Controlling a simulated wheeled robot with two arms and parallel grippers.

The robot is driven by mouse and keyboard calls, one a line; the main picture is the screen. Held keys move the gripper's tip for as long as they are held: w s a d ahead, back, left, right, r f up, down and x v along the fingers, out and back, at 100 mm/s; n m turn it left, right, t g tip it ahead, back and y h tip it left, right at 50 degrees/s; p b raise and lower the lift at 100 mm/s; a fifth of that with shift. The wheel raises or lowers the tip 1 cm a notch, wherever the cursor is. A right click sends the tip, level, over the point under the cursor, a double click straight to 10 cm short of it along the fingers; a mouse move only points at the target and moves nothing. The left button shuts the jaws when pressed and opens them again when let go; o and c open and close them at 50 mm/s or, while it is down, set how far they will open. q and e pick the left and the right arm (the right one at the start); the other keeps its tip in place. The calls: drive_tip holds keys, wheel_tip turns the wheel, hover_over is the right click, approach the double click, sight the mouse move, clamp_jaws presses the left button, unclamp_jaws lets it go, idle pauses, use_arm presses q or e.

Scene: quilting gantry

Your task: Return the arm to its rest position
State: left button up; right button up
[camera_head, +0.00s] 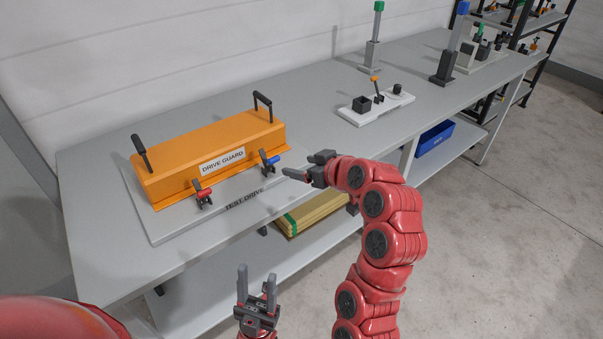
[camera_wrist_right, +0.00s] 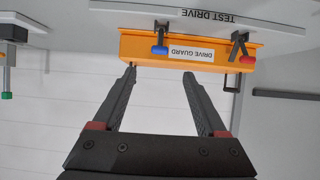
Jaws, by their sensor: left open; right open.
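The orange drive guard (camera_head: 212,155) sits on its grey base plate (camera_head: 165,230), labelled TEST DRIVE, on the bench. A red-handled clamp (camera_head: 203,196) and a blue-handled clamp (camera_head: 269,162) stand at its front edge. My right gripper (camera_head: 286,172) is raised near the right end of the guard, apart from the blue clamp. In the right wrist view, its two fingers (camera_wrist_right: 159,76) are spread with nothing between them, and the guard (camera_wrist_right: 140,46) appears upside down beyond them. My left gripper (camera_head: 257,273) is low in front of the bench, open and empty, fingers pointing up.
The grey bench (camera_head: 310,135) runs to the back right. A white fixture (camera_head: 355,118) and posts with green (camera_head: 374,45) and blue (camera_head: 455,45) tops stand on it. Below are yellowish boards (camera_head: 312,212) and a blue bin (camera_head: 435,137). Floor at the right is clear.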

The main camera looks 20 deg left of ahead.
drive_tip(key=shift+s+d+r, duration=0.1)
idle(0.3)
